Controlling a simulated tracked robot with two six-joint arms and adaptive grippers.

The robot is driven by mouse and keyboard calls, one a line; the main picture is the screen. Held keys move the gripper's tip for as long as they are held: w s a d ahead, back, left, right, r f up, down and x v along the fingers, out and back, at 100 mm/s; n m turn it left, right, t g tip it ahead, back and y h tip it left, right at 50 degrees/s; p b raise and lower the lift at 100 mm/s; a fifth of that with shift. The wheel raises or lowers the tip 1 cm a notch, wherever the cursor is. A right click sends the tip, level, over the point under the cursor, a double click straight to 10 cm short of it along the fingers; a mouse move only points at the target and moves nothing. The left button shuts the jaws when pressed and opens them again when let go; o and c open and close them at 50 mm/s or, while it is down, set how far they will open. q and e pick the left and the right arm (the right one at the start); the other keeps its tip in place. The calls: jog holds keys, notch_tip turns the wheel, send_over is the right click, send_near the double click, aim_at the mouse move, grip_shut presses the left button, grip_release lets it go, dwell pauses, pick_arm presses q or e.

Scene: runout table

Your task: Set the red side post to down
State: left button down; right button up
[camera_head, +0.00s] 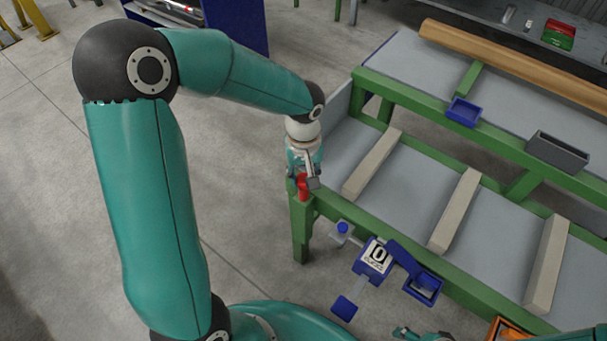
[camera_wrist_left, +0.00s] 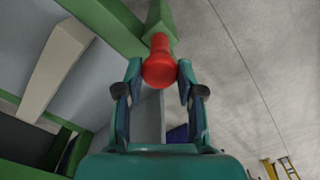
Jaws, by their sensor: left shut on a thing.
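The red side post (camera_head: 303,188) is at the near left corner of the green-framed table, at the top of a green leg. In the left wrist view the post (camera_wrist_left: 159,62) has a rounded end between my fingers and a stem running to the green frame. My left gripper (camera_head: 304,182) is at that corner, shut on the post, with one finger on each side of it. Whether the post is up or down is hard to tell. Part of my right gripper (camera_head: 408,333) shows at the bottom edge; its fingers are not clear.
The runout table has pale crossbars (camera_head: 455,212) over grey panels. A blue tray (camera_head: 463,111) and a grey bin (camera_head: 556,151) sit on its middle rail. A long wooden roll (camera_head: 515,64) lies behind. A blue device with a 0 sign (camera_head: 376,256) stands in front. Floor at left is clear.

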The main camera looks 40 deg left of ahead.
pick_arm(q)
jog(key=shift+f, duration=0.25)
pick_arm(e)
jog(key=shift+f, duration=0.25)
pick_arm(q)
jog(key=c, duration=1)
grip_release()
jog(key=shift+c, duration=0.2)
jog(key=o, duration=0.3)
jog(key=shift+f, duration=0.1)
notch_tip(320, 180, up, 12)
jog(key=shift+r, duration=0.1)
pick_arm(e)
jog(key=shift+r, duration=0.1)
